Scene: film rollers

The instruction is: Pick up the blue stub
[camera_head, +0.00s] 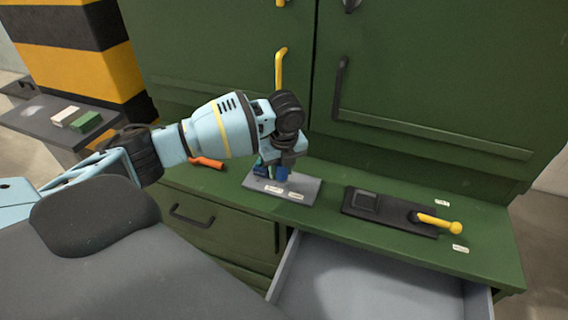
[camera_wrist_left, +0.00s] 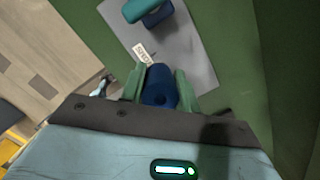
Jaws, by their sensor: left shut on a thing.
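My left gripper (camera_head: 283,165) reaches down over a grey plate (camera_head: 305,190) on the green cabinet's ledge. In the left wrist view, its green fingers (camera_wrist_left: 160,82) are shut on a blue stub (camera_wrist_left: 159,92), one finger on each side. The blue stub (camera_head: 282,174) also shows below the gripper in the head view. I cannot tell whether it touches the plate. Another part, teal and dark blue (camera_wrist_left: 152,14), is on the plate beside it, and in the head view (camera_head: 260,171) it is partly hidden by the gripper. My right gripper is not in view.
An orange-handled tool (camera_head: 207,162) lies left of the plate. A black base with a yellow lever (camera_head: 437,222) is to the right. An open grey drawer (camera_head: 370,285) juts out below. Green cabinet doors (camera_head: 220,60) rise behind. A side shelf (camera_head: 35,122) holds white and green blocks.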

